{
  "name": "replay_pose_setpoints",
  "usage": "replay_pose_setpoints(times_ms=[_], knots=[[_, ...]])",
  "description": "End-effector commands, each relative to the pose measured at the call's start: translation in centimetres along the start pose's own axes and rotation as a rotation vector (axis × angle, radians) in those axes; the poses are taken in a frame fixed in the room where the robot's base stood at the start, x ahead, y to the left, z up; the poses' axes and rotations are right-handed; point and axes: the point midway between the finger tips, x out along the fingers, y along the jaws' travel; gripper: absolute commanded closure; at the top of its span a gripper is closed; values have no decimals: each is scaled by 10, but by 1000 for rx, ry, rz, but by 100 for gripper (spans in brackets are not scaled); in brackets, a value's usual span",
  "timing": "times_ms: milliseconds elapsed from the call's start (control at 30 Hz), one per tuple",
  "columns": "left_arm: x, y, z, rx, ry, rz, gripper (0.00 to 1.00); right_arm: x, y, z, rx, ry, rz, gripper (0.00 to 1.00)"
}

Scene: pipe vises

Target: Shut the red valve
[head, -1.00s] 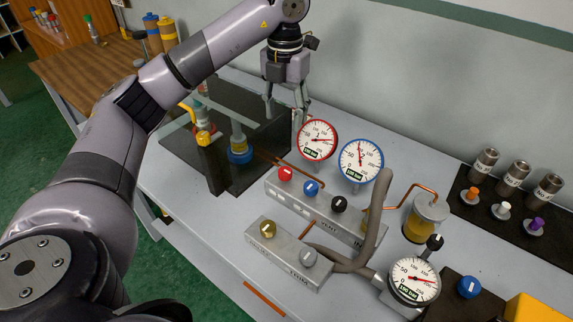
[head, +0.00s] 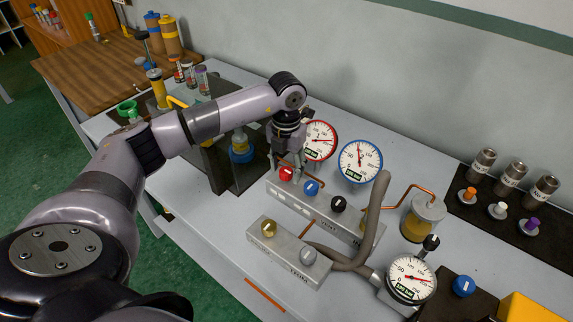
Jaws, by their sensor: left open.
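The red valve (head: 286,174) is a small round knob at the left end of the rear grey manifold block (head: 327,219), beside a blue knob (head: 312,187) and a black knob (head: 339,204). My left gripper (head: 283,178) points down at the red valve, with its open fingers around or just behind the knob; whether they touch it I cannot tell. The red-rimmed gauge (head: 321,141) stands right behind the gripper and is partly covered by it. My right gripper is not in view.
The blue-rimmed gauge (head: 360,162) stands right of the red one. A grey hose (head: 377,215) arches over the block's right end. A front block with a gold knob (head: 269,228) lies nearer. A dark panel (head: 230,176) stands left. The table's front left is clear.

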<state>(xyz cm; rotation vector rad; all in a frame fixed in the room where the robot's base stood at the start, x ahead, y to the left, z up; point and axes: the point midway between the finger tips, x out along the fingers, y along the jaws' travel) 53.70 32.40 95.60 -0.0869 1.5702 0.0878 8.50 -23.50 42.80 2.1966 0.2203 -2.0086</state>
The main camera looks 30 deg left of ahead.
Motion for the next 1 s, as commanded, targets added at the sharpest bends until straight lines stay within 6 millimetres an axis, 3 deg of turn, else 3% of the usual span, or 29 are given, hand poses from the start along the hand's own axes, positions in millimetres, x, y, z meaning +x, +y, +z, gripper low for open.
replay_pose_setpoints(times_ms=[267, 1000], knots=[[2, 0, 0, 0, -1, 0, 51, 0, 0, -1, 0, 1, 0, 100], [1, 0, 0, -1, -1, 0, 99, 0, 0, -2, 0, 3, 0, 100]])
